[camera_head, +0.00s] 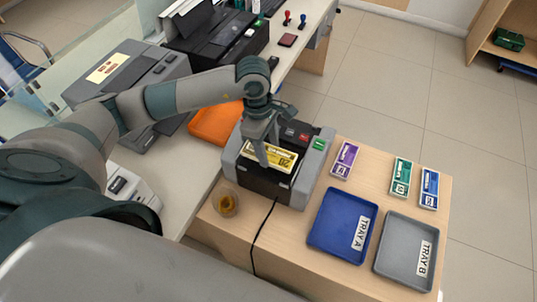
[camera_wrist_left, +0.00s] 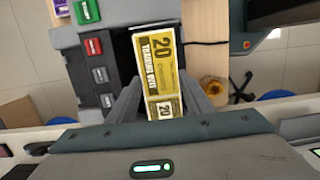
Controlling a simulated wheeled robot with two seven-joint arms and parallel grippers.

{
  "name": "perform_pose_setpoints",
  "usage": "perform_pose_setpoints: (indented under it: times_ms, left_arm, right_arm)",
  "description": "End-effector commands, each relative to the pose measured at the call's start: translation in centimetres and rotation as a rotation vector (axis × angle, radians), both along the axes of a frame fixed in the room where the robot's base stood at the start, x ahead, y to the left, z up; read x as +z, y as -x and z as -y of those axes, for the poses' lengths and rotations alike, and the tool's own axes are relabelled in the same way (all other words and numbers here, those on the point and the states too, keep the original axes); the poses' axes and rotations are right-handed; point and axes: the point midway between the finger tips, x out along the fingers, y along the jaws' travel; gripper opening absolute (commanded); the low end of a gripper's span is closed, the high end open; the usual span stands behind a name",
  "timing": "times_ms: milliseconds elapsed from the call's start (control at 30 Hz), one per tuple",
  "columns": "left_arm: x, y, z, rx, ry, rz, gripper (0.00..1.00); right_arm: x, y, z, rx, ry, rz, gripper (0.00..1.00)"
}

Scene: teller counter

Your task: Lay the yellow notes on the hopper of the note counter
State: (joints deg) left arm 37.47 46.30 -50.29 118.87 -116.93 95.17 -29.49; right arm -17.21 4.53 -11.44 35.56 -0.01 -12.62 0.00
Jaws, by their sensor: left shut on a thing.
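The yellow notes (camera_head: 272,156), a bundle marked 20, are at the top of the note counter (camera_head: 308,170), over its dark hopper. In the left wrist view the yellow notes (camera_wrist_left: 158,75) lie between the two fingers of my left gripper (camera_wrist_left: 165,100). My left gripper (camera_head: 262,150) comes down from above and is shut on the notes. Whether the notes touch the hopper floor cannot be told. My right gripper is in neither view.
Purple (camera_head: 345,159), green (camera_head: 401,177) and blue notes (camera_head: 429,188) lie right of the counter. Blue tray A (camera_head: 325,246) and grey tray B (camera_head: 390,262) stand in front of them. A small amber bowl (camera_head: 226,203) and a black cable (camera_head: 262,238) are near the counter's front.

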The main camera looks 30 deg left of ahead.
Motion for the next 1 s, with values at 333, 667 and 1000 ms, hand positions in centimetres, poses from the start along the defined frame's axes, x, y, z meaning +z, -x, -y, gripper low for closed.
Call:
perform_pose_setpoints:
  times_ms: [333, 667, 1000]
  left_arm:
    - [-2.5, 0.1, 0.0, 0.002, -0.001, -0.005, 0.24]
    - [-4.0, 0.0, 0.0, 0.000, 0.000, -0.001, 0.24]
    - [-4.2, 0.0, 0.0, 0.000, -0.001, 0.000, 0.65]
  right_arm:
    - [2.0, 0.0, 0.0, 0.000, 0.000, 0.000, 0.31]
    - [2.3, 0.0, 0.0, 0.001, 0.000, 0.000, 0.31]
    - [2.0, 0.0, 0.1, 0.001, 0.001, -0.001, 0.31]
